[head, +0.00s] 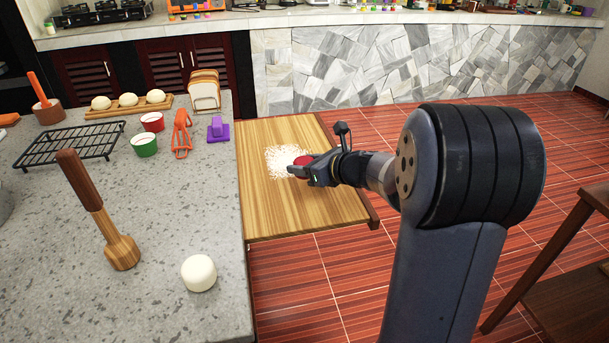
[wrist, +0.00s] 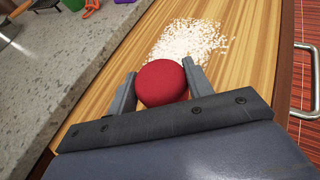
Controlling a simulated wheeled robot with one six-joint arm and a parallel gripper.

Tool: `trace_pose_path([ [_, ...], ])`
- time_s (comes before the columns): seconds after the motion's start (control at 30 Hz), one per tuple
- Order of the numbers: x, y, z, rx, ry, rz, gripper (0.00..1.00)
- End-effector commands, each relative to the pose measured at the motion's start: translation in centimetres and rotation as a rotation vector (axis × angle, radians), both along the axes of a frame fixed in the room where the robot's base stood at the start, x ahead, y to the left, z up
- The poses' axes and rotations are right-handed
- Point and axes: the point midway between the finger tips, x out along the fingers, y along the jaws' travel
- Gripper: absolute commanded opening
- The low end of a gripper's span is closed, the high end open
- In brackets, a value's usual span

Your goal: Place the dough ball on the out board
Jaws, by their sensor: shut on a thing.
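A red ball (wrist: 162,82) sits between the fingers of my gripper (wrist: 160,86), which is shut on it. The ball also shows in the head view (head: 303,160), partly hidden by my gripper (head: 302,170). Ball and gripper are over the wooden pull-out board (head: 270,209), at the near right side of a white floury patch (head: 280,160). I cannot tell whether the ball touches the board. A whitish rounded lump (head: 199,273), like dough, stands on the counter's front part. Several pale dough balls (head: 128,100) sit in a row on a small wooden board (head: 90,114) at the back left.
The stone counter (head: 60,210) holds a wooden masher (head: 122,250), a wire rack (head: 70,145), red (head: 152,122) and green (head: 144,145) cups, an orange tool (head: 181,137), a purple tool (head: 218,132) and a bread rack (head: 205,92). The pull-out board's front is clear.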

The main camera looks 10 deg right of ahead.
Motion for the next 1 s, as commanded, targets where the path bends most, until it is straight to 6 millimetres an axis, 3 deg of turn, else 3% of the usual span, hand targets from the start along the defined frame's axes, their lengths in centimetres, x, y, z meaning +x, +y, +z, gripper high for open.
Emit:
trace_pose_path([
  [0.03,0.0,0.0,-1.3,0.002,0.003,0.000,0.25],
  [0.13,0.0,0.0,-2.2,0.001,0.001,0.000,0.25],
  [0.57,0.0,0.0,-2.8,0.001,-0.001,0.000,0.25],
  [0.6,0.0,0.0,-2.8,0.000,0.000,0.000,0.49],
  [0.87,0.0,0.0,-2.7,0.000,0.000,0.000,0.70],
  [1.0,0.0,0.0,-2.7,0.000,0.000,0.000,0.70],
])
